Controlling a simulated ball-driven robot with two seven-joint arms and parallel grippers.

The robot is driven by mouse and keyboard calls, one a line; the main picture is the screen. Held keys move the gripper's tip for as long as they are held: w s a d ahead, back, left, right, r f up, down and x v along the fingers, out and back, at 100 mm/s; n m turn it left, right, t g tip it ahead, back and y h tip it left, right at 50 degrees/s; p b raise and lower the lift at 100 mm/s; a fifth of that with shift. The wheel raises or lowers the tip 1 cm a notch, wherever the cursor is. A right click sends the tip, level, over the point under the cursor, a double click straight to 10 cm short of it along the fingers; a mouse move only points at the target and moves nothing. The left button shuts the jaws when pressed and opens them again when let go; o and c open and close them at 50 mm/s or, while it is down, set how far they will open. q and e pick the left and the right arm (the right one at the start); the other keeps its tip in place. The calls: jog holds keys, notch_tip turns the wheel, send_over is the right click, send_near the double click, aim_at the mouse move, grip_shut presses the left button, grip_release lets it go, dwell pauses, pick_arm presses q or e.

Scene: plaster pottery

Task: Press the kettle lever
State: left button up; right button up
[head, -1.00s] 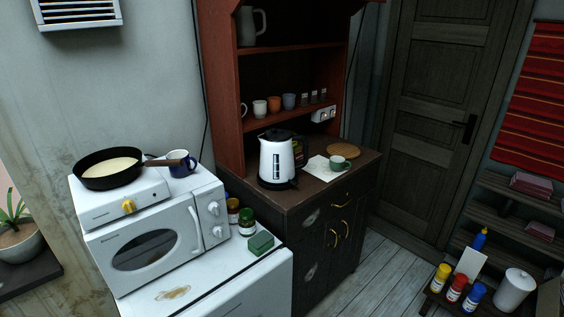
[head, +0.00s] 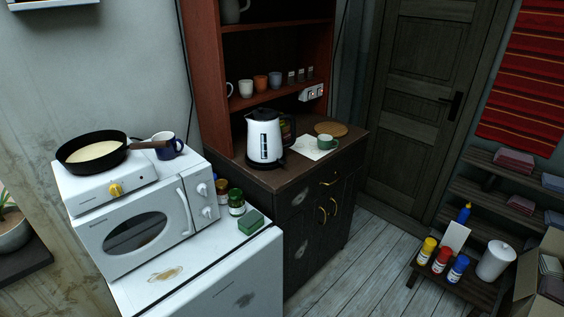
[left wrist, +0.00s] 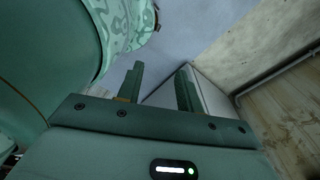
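The white kettle (head: 264,139) with a black lid and black handle stands upright on the dark wooden cabinet top, in front of the red-brown shelf. Its handle is on the right side in the head view. The lever is too small to make out. Neither gripper shows in the head view. My left gripper (left wrist: 161,90) shows in the left wrist view, its two green fingers apart with nothing between them, far from the kettle. My right gripper is not in view.
A white microwave (head: 146,228) with a hotplate and frying pan (head: 92,153) stands left of the cabinet (head: 290,178). A green cup (head: 327,142) sits right of the kettle. A low bench with bottles (head: 441,260) is at the right. The wooden floor (head: 375,262) ahead is clear.

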pick_arm(q)
jog(key=shift+c, duration=0.3)
jog(key=shift+f, duration=0.15)
jog(key=c, duration=0.5)
jog(key=f+b, duration=0.3)
jog(key=s+f+b, duration=0.1)
jog(key=f+b, duration=0.6)
jog(key=b, duration=0.1)
jog(key=shift+s+f, duration=0.25)
jog(key=shift+f, duration=0.1)
grip_shut()
jog(key=shift+r+p, duration=0.3)
jog(key=shift+p, duration=0.05)
jog(key=shift+w+d, duration=0.1)
jog(key=shift+w, duration=0.05)
